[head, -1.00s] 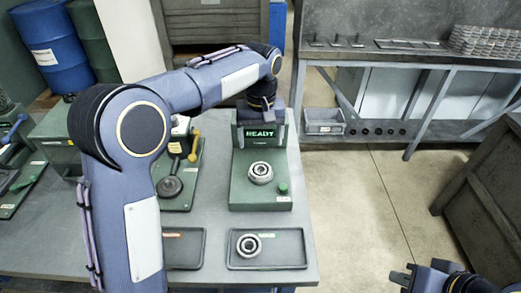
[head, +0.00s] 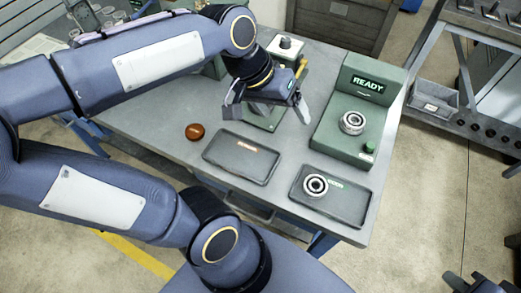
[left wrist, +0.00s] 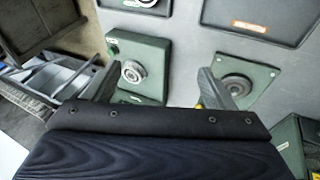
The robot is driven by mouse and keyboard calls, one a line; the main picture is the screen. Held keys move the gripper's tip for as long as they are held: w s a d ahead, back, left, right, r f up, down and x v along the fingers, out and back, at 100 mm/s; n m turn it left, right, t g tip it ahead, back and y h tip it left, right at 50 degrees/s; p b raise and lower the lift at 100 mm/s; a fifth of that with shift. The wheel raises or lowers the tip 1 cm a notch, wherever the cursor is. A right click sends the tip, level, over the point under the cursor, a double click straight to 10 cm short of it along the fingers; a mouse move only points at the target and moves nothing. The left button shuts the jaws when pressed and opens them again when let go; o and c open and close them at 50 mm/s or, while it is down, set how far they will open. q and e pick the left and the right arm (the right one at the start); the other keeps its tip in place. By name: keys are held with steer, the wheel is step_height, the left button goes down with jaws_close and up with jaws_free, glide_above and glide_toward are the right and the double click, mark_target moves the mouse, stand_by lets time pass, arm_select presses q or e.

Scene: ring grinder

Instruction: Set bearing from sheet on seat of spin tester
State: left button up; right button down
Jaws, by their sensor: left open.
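The green spin tester (head: 335,140) stands at the right end of the bench, its screen reading READY. A bearing-like metal ring (head: 352,122) is at its seat; it also shows in the left wrist view (left wrist: 133,72). A second bearing (head: 315,185) lies in the dark, green-labelled tray (head: 345,210) in front of the tester. My left gripper (head: 268,108) is open and empty, left of the tester above a green fixture. Its fingers (left wrist: 156,88) are wide apart in the wrist view. My right gripper (head: 475,284) is partly cut off at the bottom right; its jaws are unclear.
An empty tray with a red label (head: 242,157) lies left of the bearing's tray. A brown round piece (head: 195,131) is beside it. The green fixture with a grey disc (left wrist: 236,86) is under my left gripper. A metal rack (head: 480,100) stands across a floor gap.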

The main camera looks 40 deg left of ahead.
arm_select(q)
steer(key=s+d+f+t, duration=0.1)
steer(key=s+f+t, duration=0.1)
steer(key=s+f, duration=0.3)
steer(key=s, duration=0.3)
